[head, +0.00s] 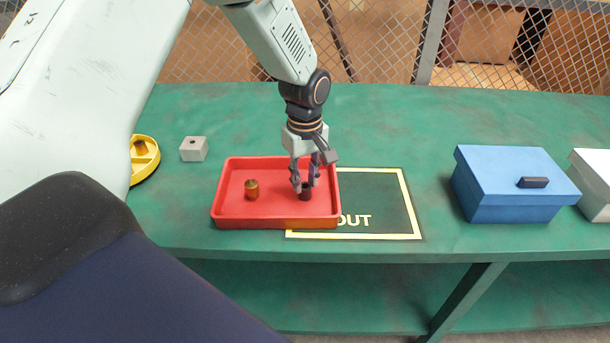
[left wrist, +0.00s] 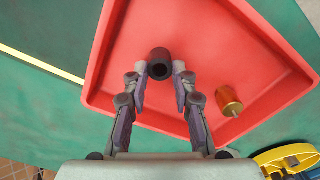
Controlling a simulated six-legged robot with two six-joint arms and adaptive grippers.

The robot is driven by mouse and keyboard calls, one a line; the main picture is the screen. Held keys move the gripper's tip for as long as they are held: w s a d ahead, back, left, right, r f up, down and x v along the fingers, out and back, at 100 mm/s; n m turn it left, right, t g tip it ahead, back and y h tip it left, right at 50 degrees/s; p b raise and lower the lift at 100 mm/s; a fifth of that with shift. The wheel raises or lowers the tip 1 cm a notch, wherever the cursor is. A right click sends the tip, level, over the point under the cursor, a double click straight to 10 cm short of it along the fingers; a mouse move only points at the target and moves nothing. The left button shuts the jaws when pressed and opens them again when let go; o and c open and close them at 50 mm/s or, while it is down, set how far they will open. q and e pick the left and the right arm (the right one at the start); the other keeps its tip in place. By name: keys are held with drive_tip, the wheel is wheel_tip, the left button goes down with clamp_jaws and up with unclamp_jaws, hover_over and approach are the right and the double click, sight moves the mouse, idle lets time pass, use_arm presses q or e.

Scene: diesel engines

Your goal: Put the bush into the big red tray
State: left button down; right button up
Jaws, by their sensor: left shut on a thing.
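The bush (head: 305,192) is a small dark hollow cylinder. My left gripper (head: 304,183) is shut on it, over the right part of the big red tray (head: 240,211). In the left wrist view the bush (left wrist: 159,60) sits between the fingertips of my left gripper (left wrist: 160,76), with its round bore showing and the red tray floor (left wrist: 205,45) behind it. The bush is inside the tray's outline and looks upright. I cannot tell whether it touches the floor. My right gripper is not in view.
A brass-coloured part (head: 252,189) stands in the tray's left half. A dark mat marked OUT (head: 385,205) lies right of the tray. A blue box (head: 510,185) stands farther right.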

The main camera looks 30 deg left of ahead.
sight(304, 185)
use_arm(q)
drive_tip(key=c, duration=1.5)
unclamp_jaws()
drive_tip(key=shift+f, duration=0.1)
drive_tip(key=o, duration=0.4)
drive_tip(key=shift+w+a+f, duration=0.1)
drive_tip(key=shift+w+a, duration=0.05)
drive_tip(key=shift+r, duration=0.3)
wheel_tip(304, 185, up, 12)
drive_tip(key=p, duration=0.3)
